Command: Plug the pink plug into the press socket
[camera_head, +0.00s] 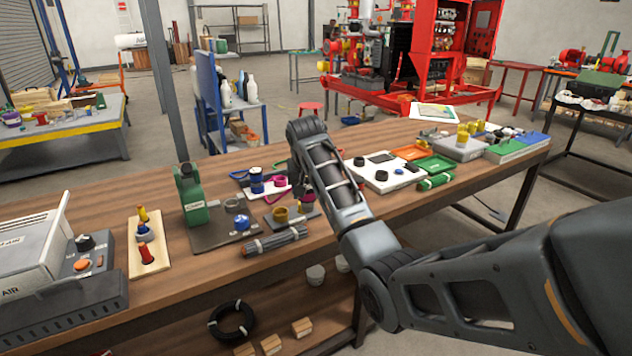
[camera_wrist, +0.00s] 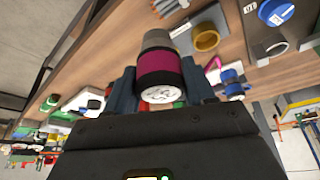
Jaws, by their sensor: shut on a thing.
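In the wrist view my gripper (camera_wrist: 161,78) is shut on the pink plug (camera_wrist: 160,72), a magenta-banded cylinder with a grey end and a pale marked face. The jaws grip it from both sides, and the plug looks clear of the bench. The green press (camera_head: 190,196) stands left of my arm on a dark base plate. A grey round fitting (camera_head: 235,204), possibly the press socket, sits beside its column. I cannot make out the socket opening or its distance from the plug.
A blue knob (camera_head: 241,222) sits on the press plate. A yellow-brown ring (camera_head: 280,214) on a grey plate and a dark bundle of rods (camera_head: 275,240) are close to my arm. Trays and boxes crowd the bench's right side.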

